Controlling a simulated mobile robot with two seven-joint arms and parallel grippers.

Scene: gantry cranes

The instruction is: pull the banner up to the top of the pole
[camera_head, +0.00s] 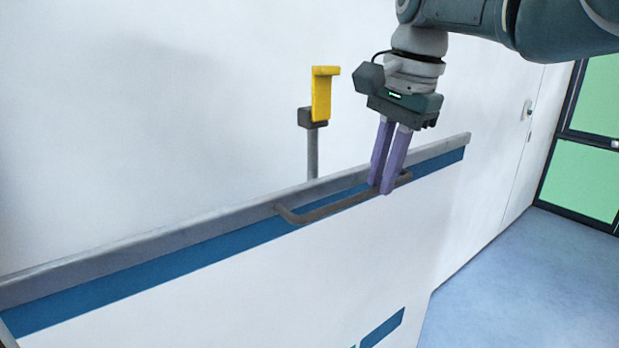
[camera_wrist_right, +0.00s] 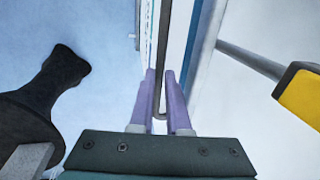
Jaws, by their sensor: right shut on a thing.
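The banner (camera_head: 300,272) is a broad white panel with a blue stripe and a grey bar (camera_head: 150,240) along its top edge. A brown bar handle (camera_head: 335,208) sticks out from its front near the upper right. My right gripper (camera_head: 381,188) is shut on this handle near its right end, with the purple fingers pointing down. The wrist view also shows the fingers (camera_wrist_right: 160,75) at the handle (camera_wrist_right: 163,40). A grey pole (camera_head: 313,155) rises behind the bar, with a dark block and a yellow bracket (camera_head: 322,95) on top. My left gripper is not in view.
A white wall (camera_head: 130,110) stands behind the banner. Blue floor (camera_head: 520,275) lies open at the right, with a dark-framed green-paned door (camera_head: 580,175) beyond. The yellow bracket also shows at the right of the wrist view (camera_wrist_right: 302,97).

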